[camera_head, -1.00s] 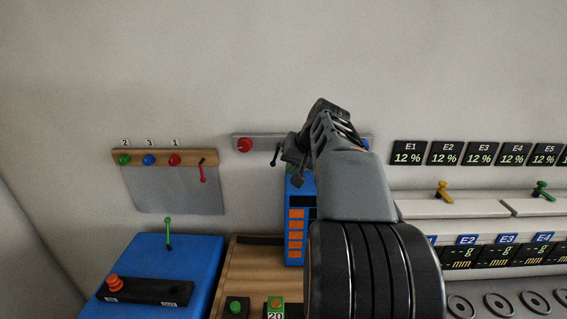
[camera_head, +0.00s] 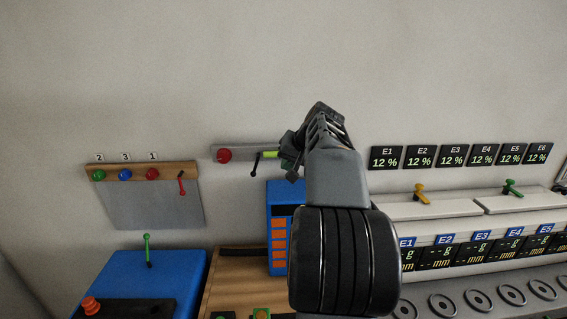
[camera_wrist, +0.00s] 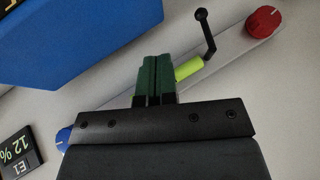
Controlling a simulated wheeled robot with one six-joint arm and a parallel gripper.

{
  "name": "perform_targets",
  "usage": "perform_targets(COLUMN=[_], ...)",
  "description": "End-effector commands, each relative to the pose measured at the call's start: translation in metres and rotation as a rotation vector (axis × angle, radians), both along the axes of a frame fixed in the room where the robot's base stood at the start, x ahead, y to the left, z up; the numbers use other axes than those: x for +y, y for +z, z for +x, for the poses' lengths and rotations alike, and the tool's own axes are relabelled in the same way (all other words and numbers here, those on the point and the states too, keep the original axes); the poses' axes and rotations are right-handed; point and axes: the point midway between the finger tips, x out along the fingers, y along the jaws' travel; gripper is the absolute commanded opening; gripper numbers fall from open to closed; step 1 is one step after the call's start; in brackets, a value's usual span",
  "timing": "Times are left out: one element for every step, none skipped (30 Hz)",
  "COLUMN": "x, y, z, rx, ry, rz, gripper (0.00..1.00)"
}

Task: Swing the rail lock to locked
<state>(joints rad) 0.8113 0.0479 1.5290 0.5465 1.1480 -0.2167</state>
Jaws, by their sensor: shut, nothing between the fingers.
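A grey rail (camera_head: 240,152) on the wall carries a red knob (camera_head: 225,155) and a small black lever (camera_head: 255,164). A lime-green cylinder (camera_head: 271,155) sits right of the lever. The black lever hangs down, slightly tilted, in the head view. My gripper (camera_head: 289,163) is at the rail, right of the cylinder. In the wrist view my shut green-tipped fingers (camera_wrist: 153,66) are close beside the cylinder (camera_wrist: 189,68); I cannot tell whether they touch it. The lever (camera_wrist: 207,34) is beyond it, apart from the fingers. No lock marking is legible.
A blue unit with orange buttons (camera_head: 277,190) stands below the rail. A wooden rail (camera_head: 138,171) with coloured knobs and a red lever (camera_head: 182,183) is at left. A blue knob (camera_wrist: 64,138) is on the grey rail. Displays (camera_head: 387,157) are at right.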

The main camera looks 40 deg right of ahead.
Motion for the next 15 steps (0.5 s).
perform_targets(x=[0.001, 0.001, 0.002, 0.002, 0.002, 0.002, 0.002, 0.003, 0.003, 0.003, 0.003, 0.003, 0.006, 0.01, 0.014], y=[-0.008, -0.012, -0.018, -0.023, -0.028, -0.034, -0.038, -0.042, -0.048, -0.052, -0.056, -0.061, -0.059, -0.057, -0.056], z=[0.006, 0.01, 0.015, 0.018, 0.022, 0.027, 0.03, 0.034, 0.038, 0.042, 0.045, 0.048, 0.052, 0.056, 0.059], rx=[0.003, 0.003, 0.004, 0.005, 0.004, 0.005, 0.003, 0.004, 0.004, 0.005, 0.004, 0.004, 0.002, 0.001, 0.001], ry=[0.003, 0.003, 0.003, 0.003, 0.004, 0.004, 0.003, 0.004, 0.004, 0.004, 0.003, 0.002, 0.005, 0.006, 0.004], rz=[0.004, 0.004, 0.004, 0.004, 0.003, 0.004, 0.002, 0.003, 0.003, 0.004, 0.002, 0.003, 0.001, 0.0, 0.0], gripper=[0.0, 0.0, 0.0, 0.0, 0.0, 0.0, 0.0, 0.0, 0.0, 0.0, 0.0, 0.0, 0.0, 0.0, 0.0])
